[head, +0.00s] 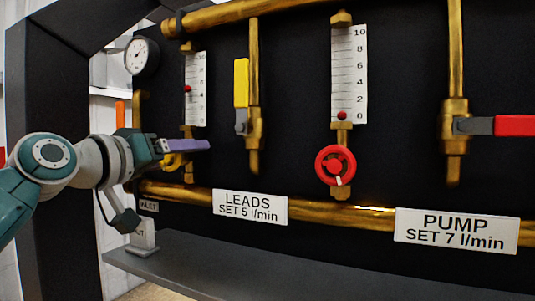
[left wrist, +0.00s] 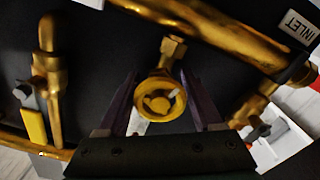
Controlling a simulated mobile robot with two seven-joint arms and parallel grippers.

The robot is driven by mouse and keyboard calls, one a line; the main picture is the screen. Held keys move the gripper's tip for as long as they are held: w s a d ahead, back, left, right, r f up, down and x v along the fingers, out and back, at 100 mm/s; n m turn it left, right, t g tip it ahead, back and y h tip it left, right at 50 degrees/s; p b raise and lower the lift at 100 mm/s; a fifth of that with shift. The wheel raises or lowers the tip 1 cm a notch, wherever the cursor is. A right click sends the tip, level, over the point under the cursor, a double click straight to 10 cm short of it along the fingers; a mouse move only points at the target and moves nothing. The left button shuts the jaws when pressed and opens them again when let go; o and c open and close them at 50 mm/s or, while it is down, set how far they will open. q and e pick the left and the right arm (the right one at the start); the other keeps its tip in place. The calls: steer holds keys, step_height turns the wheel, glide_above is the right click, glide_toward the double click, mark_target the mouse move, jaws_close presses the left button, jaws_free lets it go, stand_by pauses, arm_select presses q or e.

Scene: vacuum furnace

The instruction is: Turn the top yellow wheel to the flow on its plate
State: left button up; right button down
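The yellow wheel (head: 172,161) shows partly behind my left gripper in the head view, under the left flow tube (head: 195,88). Its red float sits about mid-scale, near 5, though the figures are small. In the left wrist view the yellow wheel (left wrist: 160,100) lies between the two purple fingers of my left gripper (left wrist: 163,95). The fingers stand apart on either side of it, with a narrow gap seeming to show. In the head view my left gripper (head: 190,149) reaches in from the left. The plate (head: 250,206) reads LEADS SET 5 l/min. My right gripper is out of view.
A yellow-handled lever valve (head: 241,85) is right of the left tube. A red wheel (head: 336,166) sits under the second flow tube (head: 349,75). A red-handled valve (head: 510,125) and PUMP plate (head: 456,231) are at right. A grey ledge (head: 260,275) runs below.

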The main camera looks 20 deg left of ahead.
arm_select(q)
steer(key=o, duration=0.3)
steer(key=s+b, duration=0.6)
steer(key=s, duration=0.4)
steer(key=shift+a+b, duration=0.3)
steer(key=shift+a, duration=0.1)
